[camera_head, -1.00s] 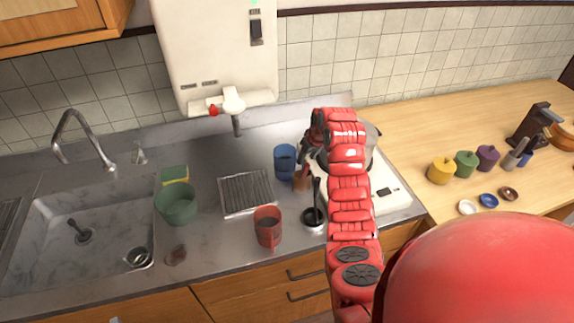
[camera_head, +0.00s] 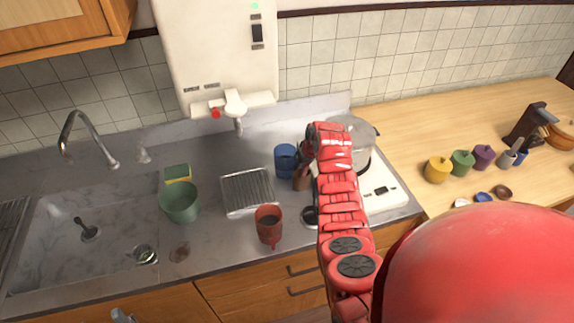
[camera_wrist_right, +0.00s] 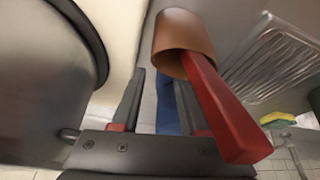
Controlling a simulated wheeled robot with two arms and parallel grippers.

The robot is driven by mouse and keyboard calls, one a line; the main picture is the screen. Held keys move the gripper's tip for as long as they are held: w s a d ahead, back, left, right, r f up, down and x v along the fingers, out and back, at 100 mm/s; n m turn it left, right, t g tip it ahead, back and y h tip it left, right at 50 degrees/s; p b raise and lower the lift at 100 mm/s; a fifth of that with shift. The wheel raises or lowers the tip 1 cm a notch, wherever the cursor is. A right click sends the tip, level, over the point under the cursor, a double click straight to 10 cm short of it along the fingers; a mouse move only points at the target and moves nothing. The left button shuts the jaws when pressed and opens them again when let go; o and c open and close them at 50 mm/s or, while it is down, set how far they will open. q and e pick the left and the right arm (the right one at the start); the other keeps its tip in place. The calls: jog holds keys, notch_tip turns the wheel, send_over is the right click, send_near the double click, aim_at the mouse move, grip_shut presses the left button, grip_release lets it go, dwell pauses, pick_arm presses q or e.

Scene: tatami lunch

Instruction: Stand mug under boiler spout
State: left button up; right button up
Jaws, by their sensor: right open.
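A white boiler (camera_head: 205,50) hangs on the tiled wall, with its spout (camera_head: 239,127) pointing down over the steel counter. A blue mug (camera_head: 285,161) stands on the counter to the right of the spout. A red mug (camera_head: 268,226) stands nearer the front edge. My right gripper (camera_head: 303,165) is open beside the blue mug, close to a brown cup (camera_head: 300,182). In the right wrist view, the open fingers (camera_wrist_right: 163,95) have a strip of blue behind them. My left gripper is out of view.
A glass-lidded pot (camera_head: 352,140) on a white hob (camera_head: 385,197) stands right of my gripper. A drain rack (camera_head: 248,192) lies below the spout's front. A green tub (camera_head: 180,203) and sponge (camera_head: 178,173) stand left, by the sink (camera_head: 75,260).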

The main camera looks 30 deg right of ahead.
grip_shut()
dwell(1.2)
